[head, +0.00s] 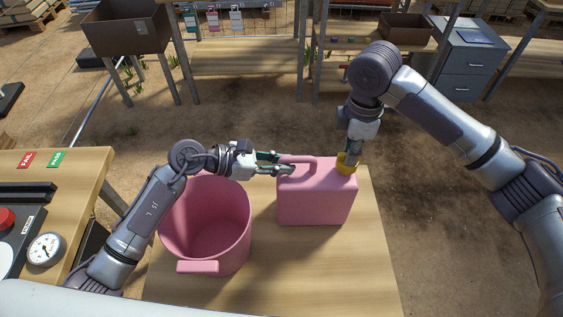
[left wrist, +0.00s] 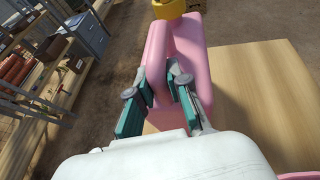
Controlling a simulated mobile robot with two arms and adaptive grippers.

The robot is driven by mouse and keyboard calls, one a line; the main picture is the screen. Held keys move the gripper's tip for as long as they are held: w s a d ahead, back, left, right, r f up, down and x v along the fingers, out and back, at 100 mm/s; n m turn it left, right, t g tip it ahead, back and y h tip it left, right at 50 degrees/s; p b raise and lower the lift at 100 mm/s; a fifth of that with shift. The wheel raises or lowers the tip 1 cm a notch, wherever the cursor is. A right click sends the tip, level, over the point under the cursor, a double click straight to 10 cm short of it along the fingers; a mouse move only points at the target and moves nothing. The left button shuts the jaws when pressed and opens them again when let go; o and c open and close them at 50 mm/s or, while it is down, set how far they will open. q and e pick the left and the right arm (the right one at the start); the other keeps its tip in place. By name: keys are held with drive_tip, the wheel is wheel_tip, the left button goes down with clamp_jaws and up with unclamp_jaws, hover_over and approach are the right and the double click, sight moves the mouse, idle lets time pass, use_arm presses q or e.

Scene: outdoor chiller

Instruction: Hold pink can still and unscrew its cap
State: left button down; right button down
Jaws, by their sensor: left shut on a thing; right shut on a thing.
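The pink can (head: 315,202) stands upright on the wooden table (head: 330,270), with a handle on top. Its yellow cap (head: 345,163) sits at the top right corner. My left gripper (head: 286,163) is shut on the can's handle from the left. In the left wrist view the fingers (left wrist: 160,95) lie on both sides of the pink handle, and the yellow cap (left wrist: 170,8) shows at the top edge. My right gripper (head: 350,158) points down from above and is shut on the yellow cap, partly hiding it. Whether the cap is still seated on the can's neck cannot be told.
A pink bucket (head: 206,262) stands left of the can, under my left arm. A side table (head: 75,175) at the left holds a gauge (head: 45,249) and a red button (head: 6,218). Benches and a grey drawer cabinet (head: 468,75) stand behind. The table's front right is clear.

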use_arm(q)
drive_tip(key=shift+d, duration=0.15)
use_arm(e)
drive_tip(key=shift+a+r, duration=0.1)
drive_tip(key=shift+r, duration=0.6)
drive_tip(key=shift+w+r, duration=0.1)
drive_tip(key=shift+r, duration=1.85)
use_arm(q)
drive_tip(key=c, duration=1)
unclamp_jaws()
drive_tip(key=shift+c, duration=0.2)
